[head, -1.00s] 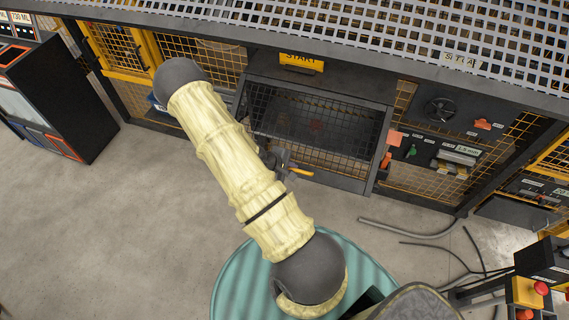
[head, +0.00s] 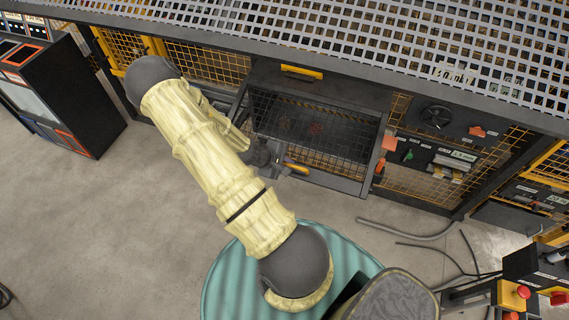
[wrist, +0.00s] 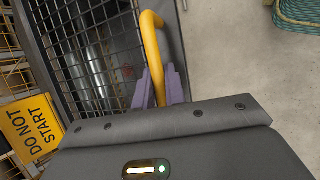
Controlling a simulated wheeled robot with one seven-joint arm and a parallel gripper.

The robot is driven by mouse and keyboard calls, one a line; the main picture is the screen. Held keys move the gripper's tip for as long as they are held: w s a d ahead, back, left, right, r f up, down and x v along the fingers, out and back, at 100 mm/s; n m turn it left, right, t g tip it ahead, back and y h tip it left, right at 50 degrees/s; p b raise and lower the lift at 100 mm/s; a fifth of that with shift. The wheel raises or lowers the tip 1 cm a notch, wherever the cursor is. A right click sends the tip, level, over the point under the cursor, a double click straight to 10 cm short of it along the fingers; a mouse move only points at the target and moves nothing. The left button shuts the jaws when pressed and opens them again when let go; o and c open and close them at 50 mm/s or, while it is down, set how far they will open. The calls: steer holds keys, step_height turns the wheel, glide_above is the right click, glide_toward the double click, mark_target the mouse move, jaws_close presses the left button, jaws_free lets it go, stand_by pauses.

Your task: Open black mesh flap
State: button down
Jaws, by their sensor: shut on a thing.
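The black mesh flap (head: 335,150) is set in a dark frame under the perforated machine top, at the centre of the head view. Its mesh also fills the left of the wrist view (wrist: 98,45). A yellow handle (wrist: 152,40) is on the flap's lower edge. My gripper (head: 287,166) is at this handle, and its purple fingers (wrist: 157,86) are shut on it in the wrist view. The flap appears close to its frame; I cannot tell how far it is swung.
A yellow "do not start" sign (wrist: 30,125) is beside the mesh. A panel with a black handwheel (head: 437,115) is right of the flap. Cables (head: 420,232) lie on the floor at right. A black cabinet (head: 62,95) stands at left. Open floor (head: 110,230) lies at lower left.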

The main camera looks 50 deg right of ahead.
steer(key=c, duration=1.5)
jaws_free()
steer(key=shift+o, duration=0.2)
steer(key=shift+a, duration=0.1)
steer(key=v, duration=1.7)
steer(key=shift+a+r, duration=0.1)
